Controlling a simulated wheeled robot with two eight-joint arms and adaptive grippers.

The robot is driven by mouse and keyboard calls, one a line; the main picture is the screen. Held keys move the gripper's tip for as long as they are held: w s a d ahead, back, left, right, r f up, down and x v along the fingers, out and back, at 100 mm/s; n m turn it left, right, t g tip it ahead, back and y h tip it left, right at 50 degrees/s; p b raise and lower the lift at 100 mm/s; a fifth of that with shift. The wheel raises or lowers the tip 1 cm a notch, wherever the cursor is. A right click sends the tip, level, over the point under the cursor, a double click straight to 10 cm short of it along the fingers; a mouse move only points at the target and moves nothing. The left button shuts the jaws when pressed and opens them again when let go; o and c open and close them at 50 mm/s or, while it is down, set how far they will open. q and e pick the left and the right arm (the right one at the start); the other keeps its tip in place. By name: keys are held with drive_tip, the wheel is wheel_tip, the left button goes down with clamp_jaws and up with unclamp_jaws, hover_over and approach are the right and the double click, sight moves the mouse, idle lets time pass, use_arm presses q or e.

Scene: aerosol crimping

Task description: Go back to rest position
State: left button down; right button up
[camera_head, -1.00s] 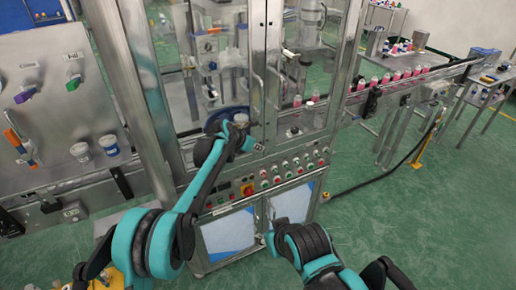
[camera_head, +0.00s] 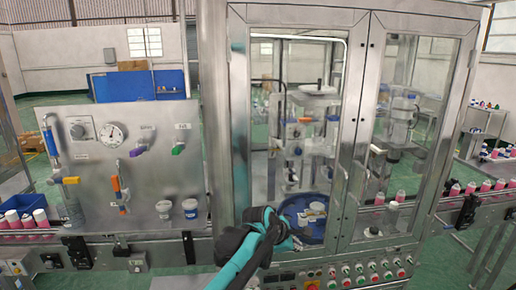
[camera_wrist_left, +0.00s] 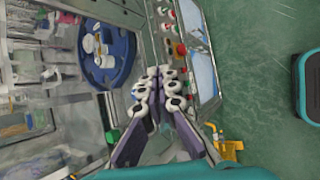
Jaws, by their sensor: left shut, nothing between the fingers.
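My left gripper (camera_head: 268,220) is in front of the glass-doored machine (camera_head: 215,120), at the left door's lower part, above the button panel. Its arm comes up from the bottom edge. In the left wrist view its two fingers (camera_wrist_left: 160,84) are closed together, with nothing between them. A blue round tray (camera_head: 310,236) with pale pieces on it lies inside the machine, just right of and partly behind the gripper. This tray also shows in the left wrist view (camera_wrist_left: 119,62), apart from the fingers. My right gripper is in neither current view.
Pink bottles (camera_head: 485,187) stand on the conveyor at the right. The button panel (camera_head: 345,275) runs below the doors. Green floor (camera_wrist_left: 255,60) is open beside the machine.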

use_arm(q)
drive_tip(key=s+a+f+m+y+b, duration=0.2)
drive_tip(key=s+a+f+m, duration=0.3)
drive_tip(key=s+a, duration=0.4)
drive_tip(key=s+a+f+m+t+y+b, duration=0.1)
drive_tip(key=s+a+f+m+y+b, duration=0.1)
drive_tip(key=s+a+f+m, duration=0.3)
drive_tip(key=s+a+f+m+y+b, duration=0.1)
drive_tip(key=s+a+f+m, duration=0.4)
drive_tip(key=s+a, duration=0.9)
drive_tip(key=shift+a+m+t+y+b, duration=0.35)
drive_tip(key=shift+a+m+b, duration=0.55)
drive_tip(key=shift+a+m, duration=0.35)
